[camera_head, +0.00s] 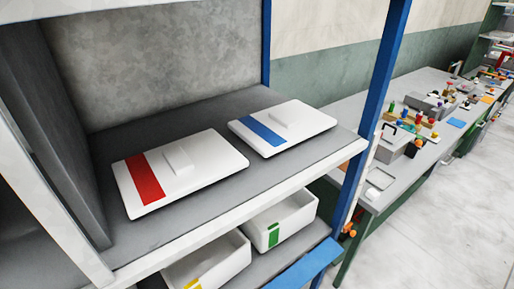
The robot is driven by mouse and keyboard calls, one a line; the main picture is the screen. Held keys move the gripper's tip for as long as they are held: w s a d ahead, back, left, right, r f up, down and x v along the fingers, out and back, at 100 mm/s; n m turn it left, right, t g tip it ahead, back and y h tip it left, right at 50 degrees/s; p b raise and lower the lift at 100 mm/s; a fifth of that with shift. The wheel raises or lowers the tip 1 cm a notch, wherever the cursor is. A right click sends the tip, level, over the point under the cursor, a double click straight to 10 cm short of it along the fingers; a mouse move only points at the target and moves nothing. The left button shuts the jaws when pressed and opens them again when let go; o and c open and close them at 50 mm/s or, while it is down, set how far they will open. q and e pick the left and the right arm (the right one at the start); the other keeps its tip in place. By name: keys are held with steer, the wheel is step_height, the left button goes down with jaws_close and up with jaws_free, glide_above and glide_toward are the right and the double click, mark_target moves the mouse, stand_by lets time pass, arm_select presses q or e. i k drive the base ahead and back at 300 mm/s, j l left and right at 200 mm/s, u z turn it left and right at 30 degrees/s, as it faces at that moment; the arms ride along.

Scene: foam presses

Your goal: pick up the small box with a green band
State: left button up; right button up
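The small box with a green band (281,222) is a white open-topped bin on the lower shelf, with a short green mark on its front wall. It stands under the upper shelf's front edge, to the right of another white bin (208,266) with a yellow mark. Its back part is hidden by the shelf above. Neither of my grippers shows in the head view.
On the upper shelf (222,206) lie two flat white lids, one with a red band (145,178) and one with a blue band (263,131). A blue post (378,90) stands right of the bins. A cluttered workbench (420,80) runs behind; the floor at right is clear.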

mark_target(276, 213)
steer(key=i+l+u, duration=0.35)
steer(key=l, duration=0.55)
steer(key=l+u, duration=0.35)
steer(key=l, duration=0.5)
steer(key=l+u, duration=0.35)
steer(key=l, duration=0.65)
